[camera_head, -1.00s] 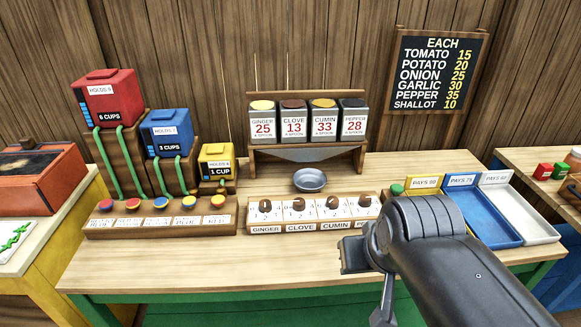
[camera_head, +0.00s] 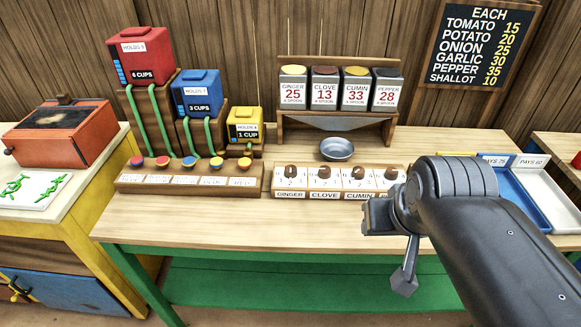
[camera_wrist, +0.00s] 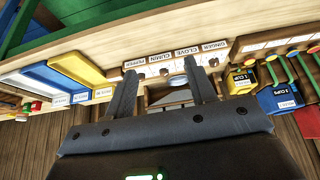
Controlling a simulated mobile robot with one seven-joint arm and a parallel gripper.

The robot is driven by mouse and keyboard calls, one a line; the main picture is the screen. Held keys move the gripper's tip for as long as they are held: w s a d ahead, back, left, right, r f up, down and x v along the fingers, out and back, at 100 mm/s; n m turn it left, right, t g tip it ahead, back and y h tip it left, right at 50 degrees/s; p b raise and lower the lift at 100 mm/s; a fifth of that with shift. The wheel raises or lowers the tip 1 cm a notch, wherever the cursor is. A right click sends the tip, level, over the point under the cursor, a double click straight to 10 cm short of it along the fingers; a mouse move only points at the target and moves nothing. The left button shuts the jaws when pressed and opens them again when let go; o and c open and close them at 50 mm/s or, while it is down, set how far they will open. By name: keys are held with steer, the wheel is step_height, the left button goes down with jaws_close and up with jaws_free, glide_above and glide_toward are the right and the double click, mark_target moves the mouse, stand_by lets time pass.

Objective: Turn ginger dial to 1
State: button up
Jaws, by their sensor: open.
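The ginger dial (camera_head: 291,171) is a brown knob at the left end of a white-faced wooden dial block (camera_head: 331,189), above the GINGER label. Its printed numbers are too small to read surely. The dials for clove, cumin and pepper stand to its right. My gripper (camera_head: 380,216) is over the table's front right part, right of the ginger dial and near the pepper end. In the wrist view my gripper (camera_wrist: 160,92) shows two spread fingers with nothing between them; the GINGER label (camera_wrist: 213,45) appears upside down beyond them.
A metal bowl (camera_head: 337,149) sits behind the dials, below the spice rack (camera_head: 338,130). A button panel (camera_head: 188,178) stands left of the dial block. Blue and white trays (camera_head: 541,195) are at the right. The table front (camera_head: 230,228) is clear.

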steer(key=shift+o, duration=0.6)
steer(key=w+a+r+n+g, duration=0.1)
steer(key=w+r, duration=0.1)
steer(key=w, duration=0.3)
steer(key=w+a+r+n, duration=0.1)
steer(key=w+a+n, duration=0.1)
steer(key=w, duration=0.3)
steer(key=shift+w+r+g, duration=0.25)
steer(key=shift+r+g, duration=0.15)
steer(key=n+g, duration=0.5)
steer(key=n, duration=0.3)
glide_above(291, 168)
steer(key=w, duration=0.1)
step_height(291, 168, down, 13)
steer(key=shift+t, duration=0.3)
steer(key=f, duration=1)
steer(key=shift+s+f, duration=0.15)
steer(key=shift+s, duration=0.2)
steer(key=shift+y, duration=0.3)
steer(key=c, duration=1)
